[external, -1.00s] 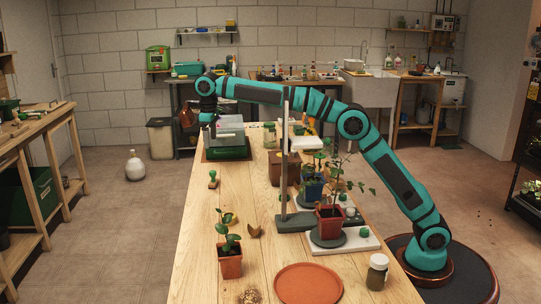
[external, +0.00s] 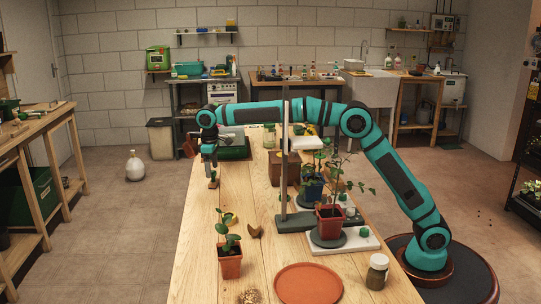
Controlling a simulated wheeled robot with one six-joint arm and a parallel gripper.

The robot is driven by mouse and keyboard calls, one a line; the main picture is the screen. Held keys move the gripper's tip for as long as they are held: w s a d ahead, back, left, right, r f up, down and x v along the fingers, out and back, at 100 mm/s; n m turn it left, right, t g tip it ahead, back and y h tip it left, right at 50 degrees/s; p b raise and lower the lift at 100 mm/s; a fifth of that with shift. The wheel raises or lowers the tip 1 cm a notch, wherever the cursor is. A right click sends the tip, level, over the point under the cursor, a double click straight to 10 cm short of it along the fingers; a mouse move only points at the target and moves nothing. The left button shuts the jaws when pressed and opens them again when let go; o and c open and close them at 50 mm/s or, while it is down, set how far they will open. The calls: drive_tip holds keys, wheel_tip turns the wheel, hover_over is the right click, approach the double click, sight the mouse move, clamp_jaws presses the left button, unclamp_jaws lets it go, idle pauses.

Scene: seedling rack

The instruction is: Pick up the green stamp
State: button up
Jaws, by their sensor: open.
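The green stamp (external: 213,184) stands upright near the left edge of the wooden table. Only its lower, brownish part shows clearly in the external view. Its green handle is mostly hidden by my gripper (external: 211,170). My gripper points down right over the stamp, with its fingers at the height of the handle. The fingers are small here, and I cannot tell whether they touch the handle. The jaws are open.
A dark green tray (external: 236,153) lies behind my gripper. A potted seedling (external: 230,262) and an orange saucer (external: 308,284) are nearer the camera. A grey post (external: 285,170) and a brown box (external: 277,168) stand to the right. The tabletop just around the stamp is clear.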

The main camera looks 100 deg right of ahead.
sight(213, 179)
drive_tip(key=shift+w+a+f, duration=0.15)
drive_tip(key=shift+a+f, duration=0.05)
drive_tip(key=shift+f, duration=1.1)
drive_tip(key=shift+w+a+f, duration=0.1)
drive_tip(key=shift+a+f, duration=0.05)
drive_tip(key=shift+f, duration=1.15)
drive_tip(key=c, duration=1.1)
